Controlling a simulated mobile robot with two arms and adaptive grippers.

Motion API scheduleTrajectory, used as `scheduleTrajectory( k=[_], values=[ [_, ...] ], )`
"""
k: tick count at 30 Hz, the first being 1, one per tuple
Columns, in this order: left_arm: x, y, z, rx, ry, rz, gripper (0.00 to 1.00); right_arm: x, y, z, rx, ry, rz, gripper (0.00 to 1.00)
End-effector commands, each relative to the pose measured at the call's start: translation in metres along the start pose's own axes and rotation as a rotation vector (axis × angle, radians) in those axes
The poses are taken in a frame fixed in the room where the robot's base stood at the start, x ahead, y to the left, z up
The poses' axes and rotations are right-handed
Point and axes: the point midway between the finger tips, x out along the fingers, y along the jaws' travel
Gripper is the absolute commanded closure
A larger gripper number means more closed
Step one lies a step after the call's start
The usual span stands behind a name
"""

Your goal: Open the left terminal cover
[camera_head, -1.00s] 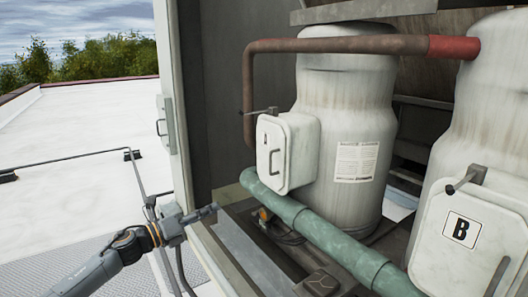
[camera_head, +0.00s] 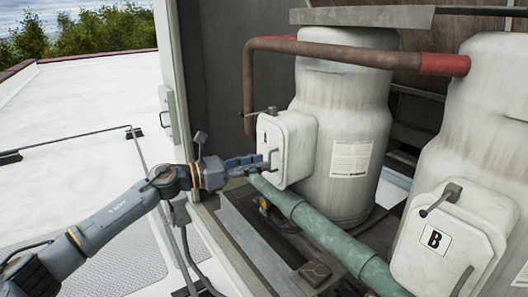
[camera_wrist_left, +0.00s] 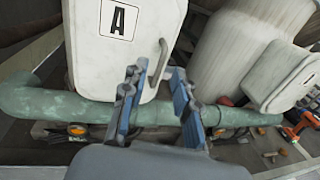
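The left terminal cover (camera_head: 297,150) is a white box lid on the left tank, closed; its label A and metal handle (camera_wrist_left: 157,62) show in the left wrist view, where the cover (camera_wrist_left: 90,65) fills the upper left. My left gripper (camera_head: 262,164) is at the cover's front, by its lower part. In the left wrist view my left gripper (camera_wrist_left: 158,72) is open, its two blue fingers apart, with the handle lying between and just beyond the fingertips. Whether they touch it I cannot tell. My right gripper is not in view.
A green pipe (camera_head: 310,222) runs just below the cover, and a brown pipe (camera_head: 330,45) passes above. A second cover marked B (camera_head: 440,255) is on the right tank. A cabinet panel (camera_head: 205,80) stands left of the tanks. An orange tool (camera_wrist_left: 300,125) lies at the right.

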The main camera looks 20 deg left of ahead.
Motion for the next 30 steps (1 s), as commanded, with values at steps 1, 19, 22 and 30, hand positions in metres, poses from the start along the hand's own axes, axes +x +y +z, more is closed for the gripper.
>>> scheduleTrajectory(
  k=[1, 19, 22, 30],
  values=[
    [0.008, 0.0, 0.004, -0.001, -0.002, 0.0, 0.71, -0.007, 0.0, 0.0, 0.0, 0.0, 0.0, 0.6],
    [0.024, 0.001, -0.001, 0.0, 0.0, 0.001, 0.91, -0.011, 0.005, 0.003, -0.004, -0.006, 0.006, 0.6],
    [0.024, 0.001, -0.001, 0.0, 0.0, 0.001, 1.0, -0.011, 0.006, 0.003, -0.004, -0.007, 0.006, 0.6],
    [0.024, 0.001, -0.001, 0.0, 0.0, 0.001, 1.0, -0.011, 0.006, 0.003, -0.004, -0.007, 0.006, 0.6]
  ],
)
